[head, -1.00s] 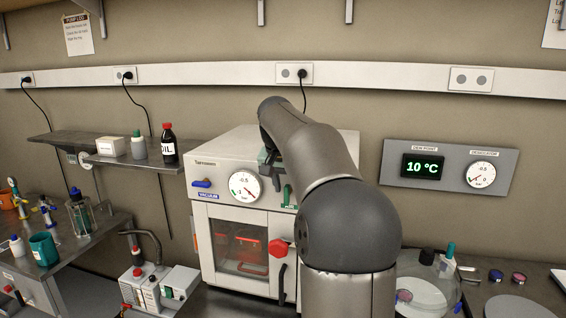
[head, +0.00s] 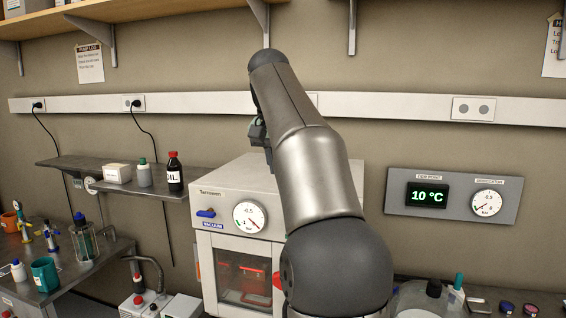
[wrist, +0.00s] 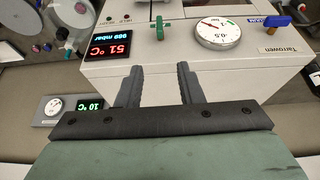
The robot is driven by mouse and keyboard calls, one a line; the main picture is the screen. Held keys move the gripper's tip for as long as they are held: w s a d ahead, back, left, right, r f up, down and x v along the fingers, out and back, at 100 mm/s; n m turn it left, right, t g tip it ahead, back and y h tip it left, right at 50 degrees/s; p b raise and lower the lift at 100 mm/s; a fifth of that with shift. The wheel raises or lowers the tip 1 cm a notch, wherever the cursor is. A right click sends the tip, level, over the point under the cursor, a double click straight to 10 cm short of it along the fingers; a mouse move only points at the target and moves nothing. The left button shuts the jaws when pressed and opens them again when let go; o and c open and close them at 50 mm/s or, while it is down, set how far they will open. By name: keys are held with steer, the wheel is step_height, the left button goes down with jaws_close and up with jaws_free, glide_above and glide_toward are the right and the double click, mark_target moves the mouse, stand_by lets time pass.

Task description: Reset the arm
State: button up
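My arm rises in front of the vacuum oven (head: 226,185) in the head view. My gripper is mostly hidden behind my arm there; only a dark part shows beside it above the oven. In the wrist view my gripper (wrist: 158,80) has its two fingers well apart, with nothing between them. The oven (wrist: 150,85) appears upside down beyond the fingers, with a green knob (wrist: 159,28), a pressure gauge (wrist: 218,33), a blue handle (wrist: 277,22) and a display reading 51 °C (wrist: 110,48).
A wall shelf (head: 130,180) with bottles is left of the oven. A bench (head: 70,265) with a teal mug (head: 45,274) is lower left. A dew point panel (head: 452,196) hangs at right. An upper shelf (head: 130,12) with brackets runs along the top. The wall between has free room.

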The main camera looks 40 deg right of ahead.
stand_by(0.4)
steer(key=s+a+f+n+g+y, duration=0.1)
steer(key=s+a+f+n, duration=0.35)
steer(key=a+f, duration=0.55)
steer(key=s+a+f+n+y, duration=0.1)
steer(key=s+a+f+n, duration=0.2)
steer(key=s+a+f, duration=0.55)
steer(key=s+a+f+n, duration=0.1)
steer(key=s+a+f, duration=0.1)
steer(key=s+f, duration=0.3)
steer(key=s+a+f+n+y, duration=0.1)
steer(key=s+a+f, duration=0.2)
steer(key=f, duration=0.9)
steer(key=shift+s+a+f+n+g+y, duration=0.2)
steer(key=shift+s+n+g+y, duration=0.15)
steer(key=shift+s, duration=0.9)
